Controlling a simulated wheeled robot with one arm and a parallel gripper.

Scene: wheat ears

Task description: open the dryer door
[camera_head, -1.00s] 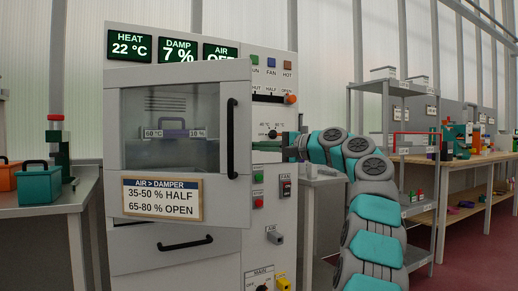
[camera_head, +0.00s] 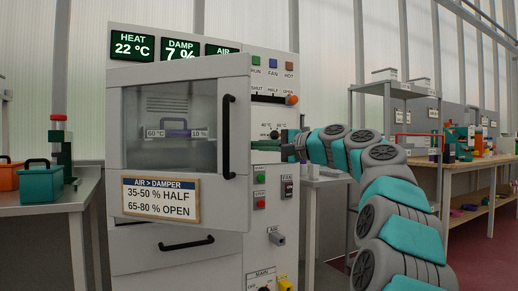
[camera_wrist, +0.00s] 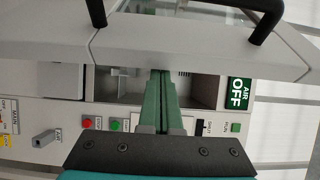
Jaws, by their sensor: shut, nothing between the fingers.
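The dryer door (camera_head: 140,180) is a grey panel with a window and a black vertical handle (camera_head: 228,138). It stands ajar, its right edge swung out from the dryer body (camera_head: 262,225). In the wrist view, the door (camera_wrist: 200,50) crosses the top, with its handle (camera_wrist: 262,22) beyond. My gripper's green fingers (camera_wrist: 160,76) are shut together and empty. Their tips reach the gap between the door's edge and the dryer front, behind the door rather than on the handle. I cannot tell whether they touch the door. In the head view, the door hides the fingertips.
The dryer front has buttons and knobs, including a protruding AIR knob (camera_head: 277,238), close to my arm. A left table (camera_head: 50,200) holds an orange crate (camera_head: 8,177) and a teal crate (camera_head: 40,183). Shelves (camera_head: 400,90) and a wooden bench (camera_head: 470,170) stand right.

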